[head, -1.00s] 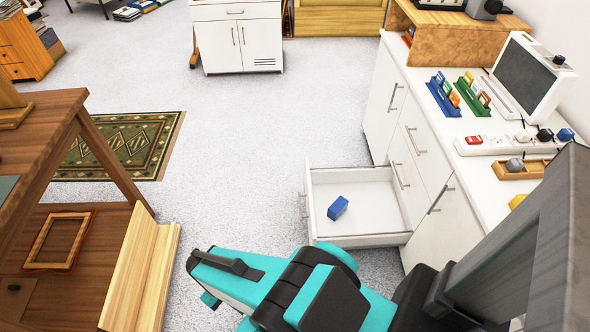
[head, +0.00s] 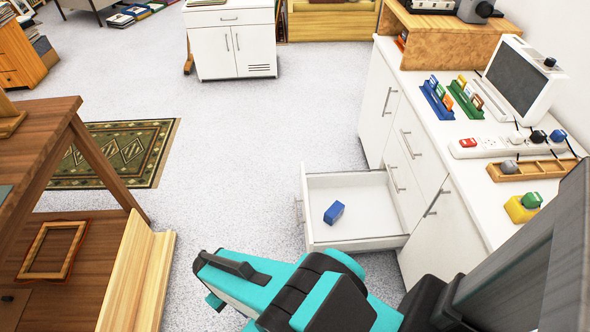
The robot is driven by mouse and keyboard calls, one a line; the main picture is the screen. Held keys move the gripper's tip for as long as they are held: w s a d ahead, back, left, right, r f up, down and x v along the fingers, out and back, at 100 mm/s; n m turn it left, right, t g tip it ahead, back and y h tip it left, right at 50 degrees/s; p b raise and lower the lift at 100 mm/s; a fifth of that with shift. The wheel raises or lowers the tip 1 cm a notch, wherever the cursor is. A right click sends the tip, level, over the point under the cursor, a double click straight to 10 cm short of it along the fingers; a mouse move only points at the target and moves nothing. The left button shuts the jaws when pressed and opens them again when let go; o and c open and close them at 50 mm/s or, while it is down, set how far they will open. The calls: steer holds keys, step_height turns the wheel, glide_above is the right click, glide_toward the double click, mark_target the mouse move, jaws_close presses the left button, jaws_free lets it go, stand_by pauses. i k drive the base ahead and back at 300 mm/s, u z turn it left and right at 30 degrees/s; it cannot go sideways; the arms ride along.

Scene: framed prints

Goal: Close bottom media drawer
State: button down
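The bottom media drawer (head: 375,217) of the white cabinet (head: 437,235) is pulled out to the left, low near the floor. A small blue block (head: 334,212) lies inside it. The drawer's front panel and handle (head: 300,209) face left, seen nearly edge-on. My teal and black arm reaches in from the lower right, in front of the drawer's near side in the picture. Its end (head: 222,278) points left, to the lower left of the drawer and apart from it. I cannot make out the fingers or whether they are open.
A wooden table (head: 50,135) with a lower shelf stands at left, with a pale wooden rail (head: 140,275) along its edge. Grey floor (head: 235,170) between table and drawer is clear. The cabinet top holds card racks, a screen and a power strip (head: 505,144).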

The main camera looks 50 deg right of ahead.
mark_target(372, 219)
steer(key=i, duration=0.9)
steer(key=u, duration=0.05)
